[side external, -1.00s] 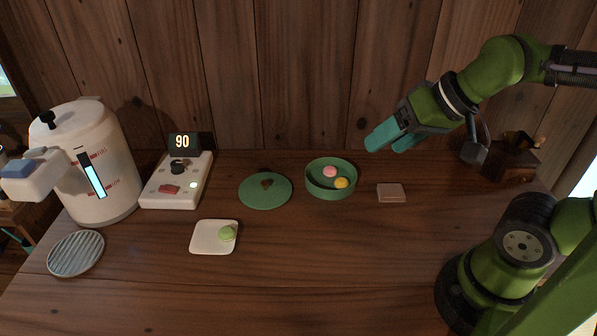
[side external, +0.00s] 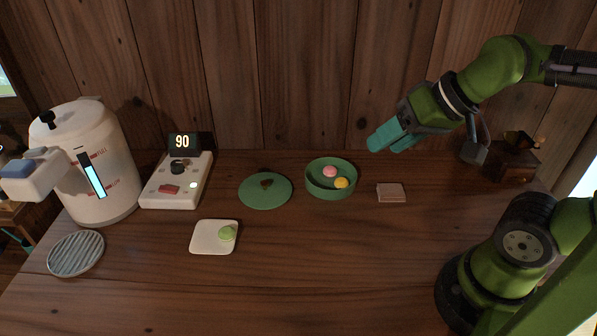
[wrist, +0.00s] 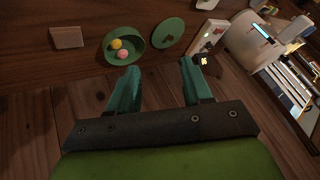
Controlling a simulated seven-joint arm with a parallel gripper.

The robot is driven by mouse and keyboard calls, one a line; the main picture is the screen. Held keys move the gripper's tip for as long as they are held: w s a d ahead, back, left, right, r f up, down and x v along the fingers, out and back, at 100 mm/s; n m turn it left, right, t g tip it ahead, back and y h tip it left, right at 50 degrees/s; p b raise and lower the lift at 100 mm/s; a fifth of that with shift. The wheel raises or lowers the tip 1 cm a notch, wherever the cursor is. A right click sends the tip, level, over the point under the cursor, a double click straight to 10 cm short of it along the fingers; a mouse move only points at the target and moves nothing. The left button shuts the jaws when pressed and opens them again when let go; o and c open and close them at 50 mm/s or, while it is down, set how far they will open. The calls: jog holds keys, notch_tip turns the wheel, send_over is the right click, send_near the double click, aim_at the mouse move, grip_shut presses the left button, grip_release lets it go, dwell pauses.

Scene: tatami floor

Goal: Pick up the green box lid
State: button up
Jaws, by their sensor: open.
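The green box lid (side external: 265,192) is a flat round disc with a small brown knob, lying on the wooden table just left of the round green box (side external: 320,190). The box is open and holds a pink ball (side external: 330,172) and a yellow ball (side external: 341,183). In the wrist view the lid (wrist: 168,33) lies beyond my fingers, beside the box (wrist: 109,52). My gripper (side external: 387,141) has teal fingers and is in the air, to the right of the box and above the table. In the wrist view my gripper (wrist: 160,83) is open, with nothing between its fingers.
A small pinkish block (side external: 391,193) lies right of the box. A white plate (side external: 205,240) with a green ball (side external: 227,233) sits in front of the lid. A control box (side external: 177,180) showing 90 and a white kettle (side external: 105,165) stand left. The front middle table is clear.

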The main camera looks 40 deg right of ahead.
jog(key=n+g+h, duration=0.2)
jog(key=n+g, duration=0.5)
jog(key=n, duration=0.6)
send_over(265, 182)
notch_tip(265, 182, down, 7)
notch_tip(265, 182, down, 10)
jog(key=shift+d+f, duration=0.15)
jog(key=shift+f, duration=0.1)
jog(key=f, duration=0.5)
jog(key=shift+a+f, duration=0.2)
jog(key=shift+f, duration=0.1)
grip_shut()
